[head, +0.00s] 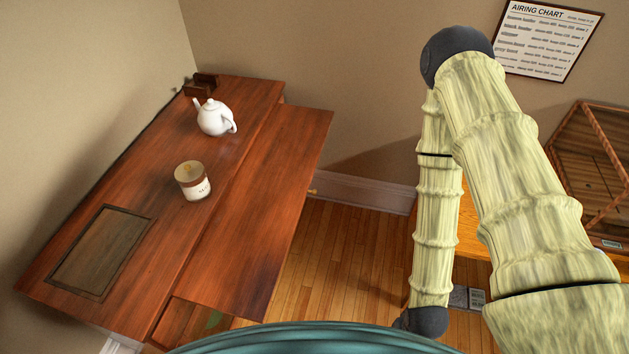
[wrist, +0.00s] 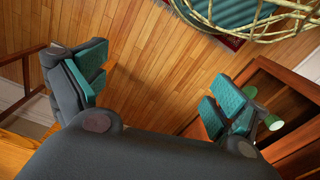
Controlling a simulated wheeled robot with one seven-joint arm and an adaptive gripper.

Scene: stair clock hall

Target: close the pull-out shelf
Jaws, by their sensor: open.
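The pull-out shelf (head: 272,200) is a reddish-brown wooden board. In the head view it stands out from the right long side of the desk (head: 150,235), slightly below the desk top. A small brass knob (head: 312,192) shows at its right edge. My gripper (wrist: 158,90) is open and empty in the wrist view, its two teal-padded fingers wide apart above the floor. The head view shows my arm to the right of the shelf, but not the gripper, so its exact distance from the shelf cannot be told.
On the desk are a white teapot (head: 214,118), a labelled jar (head: 192,181), a dark inset panel (head: 101,250) and a small wooden holder (head: 201,85). Wooden floor (head: 335,240) lies open right of the shelf. A wood-framed case (head: 595,165) stands at far right.

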